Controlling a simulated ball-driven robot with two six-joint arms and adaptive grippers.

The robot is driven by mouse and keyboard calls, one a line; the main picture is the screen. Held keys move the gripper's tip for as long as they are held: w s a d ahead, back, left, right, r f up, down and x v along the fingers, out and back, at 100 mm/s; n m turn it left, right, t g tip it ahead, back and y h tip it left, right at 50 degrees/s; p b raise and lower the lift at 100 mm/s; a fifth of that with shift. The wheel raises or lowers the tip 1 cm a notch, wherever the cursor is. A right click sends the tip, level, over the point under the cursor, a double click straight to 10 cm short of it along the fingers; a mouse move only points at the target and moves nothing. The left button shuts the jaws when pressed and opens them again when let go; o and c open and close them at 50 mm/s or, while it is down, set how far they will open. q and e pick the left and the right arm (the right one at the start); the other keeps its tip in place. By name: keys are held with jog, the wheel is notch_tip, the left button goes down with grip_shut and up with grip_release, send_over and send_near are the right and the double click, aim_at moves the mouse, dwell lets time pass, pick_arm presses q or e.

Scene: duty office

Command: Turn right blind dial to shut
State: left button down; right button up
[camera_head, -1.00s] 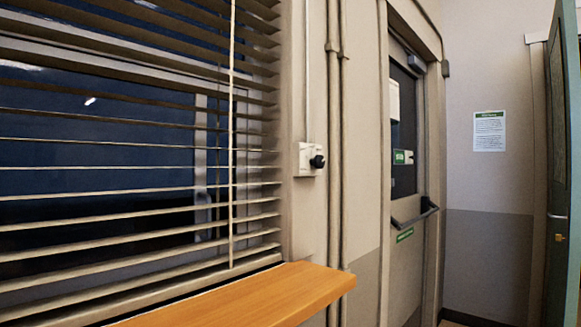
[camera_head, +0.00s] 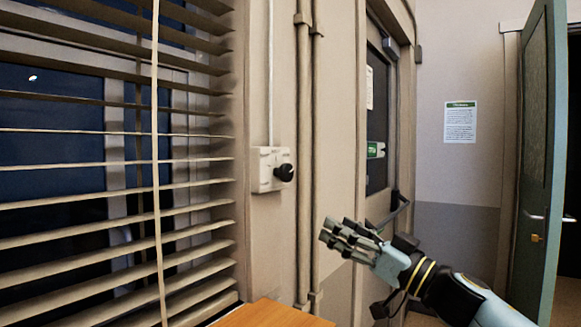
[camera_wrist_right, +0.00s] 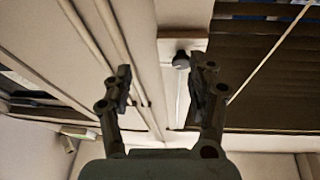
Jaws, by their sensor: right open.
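The right blind dial (camera_head: 284,172) is a black knob on a small white wall box (camera_head: 264,169) beside the window blind. The blind (camera_head: 110,190) has open, tilted slats with dark glass showing between them. My right gripper (camera_head: 340,238) is in the head view, to the right of and below the dial, apart from it, with nothing between its fingers. In the right wrist view, the dial (camera_wrist_right: 181,60) shows beyond and between the two spread fingers (camera_wrist_right: 158,85), closer to the right-hand one. My left gripper is not in view.
An orange-brown sill or desk top (camera_head: 270,314) juts out below the blind. Vertical pipes (camera_head: 310,150) run down the wall just right of the dial. A door (camera_head: 380,130) with a push bar and an open teal door (camera_head: 540,160) stand further right.

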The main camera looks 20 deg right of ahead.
aim_at(290, 175)
notch_tip(290, 175, up, 6)
jog(key=a+n+g+y, duration=0.1)
jog(key=a+n+y, duration=0.1)
jog(key=a+y, duration=0.1)
jog(key=shift+h, duration=0.3)
jog(key=p+x, duration=0.2)
jog(key=x, duration=0.7)
jog(key=c, duration=1.2)
